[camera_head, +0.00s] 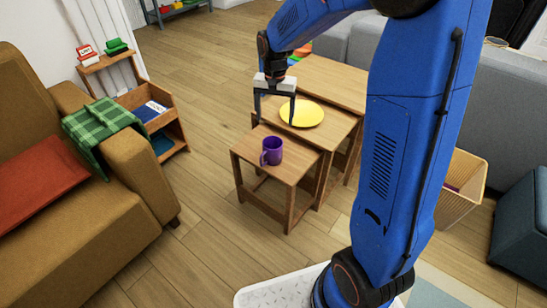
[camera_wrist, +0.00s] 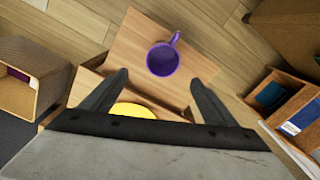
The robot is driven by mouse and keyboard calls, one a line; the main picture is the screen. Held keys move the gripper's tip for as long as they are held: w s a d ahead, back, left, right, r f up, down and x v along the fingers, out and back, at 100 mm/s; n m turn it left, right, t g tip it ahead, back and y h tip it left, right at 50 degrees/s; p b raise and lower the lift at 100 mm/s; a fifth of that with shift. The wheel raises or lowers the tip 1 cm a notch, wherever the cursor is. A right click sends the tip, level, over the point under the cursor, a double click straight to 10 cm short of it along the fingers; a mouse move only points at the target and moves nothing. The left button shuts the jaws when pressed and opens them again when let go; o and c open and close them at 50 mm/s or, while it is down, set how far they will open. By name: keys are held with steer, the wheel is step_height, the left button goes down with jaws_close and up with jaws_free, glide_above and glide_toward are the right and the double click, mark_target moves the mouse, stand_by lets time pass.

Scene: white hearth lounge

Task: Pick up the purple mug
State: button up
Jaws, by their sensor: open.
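The purple mug (camera_head: 272,150) stands upright on the lowest, nearest of the wooden nesting tables (camera_head: 250,157). In the wrist view the mug (camera_wrist: 163,59) shows from above, with its handle toward the top right. My gripper (camera_head: 275,122) is open and empty, above and a little behind the mug, apart from it. In the wrist view my two fingers (camera_wrist: 157,82) point toward the mug's table, and the mug lies beyond the fingertips, roughly centred between them.
A yellow plate (camera_head: 301,113) lies on the middle table, close to my gripper. A brown sofa (camera_head: 85,240) with a green checked cloth (camera_head: 103,125) stands at left. A small wooden shelf (camera_head: 165,115) and a wicker basket (camera_head: 461,180) flank the tables. Floor left of the tables is clear.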

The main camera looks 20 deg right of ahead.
mark_target(272, 152)
step_height(272, 152, down, 13)
steer(key=shift+w+a+r, duration=0.1)
steer(key=shift+w+a, duration=0.05)
steer(key=f, duration=0.4)
steer(key=shift+s+a+f, duration=0.2)
steer(key=shift+s+a, duration=0.15)
steer(key=shift+a, duration=0.05)
steer(key=shift+f, duration=0.5)
steer(key=c, duration=1.4)
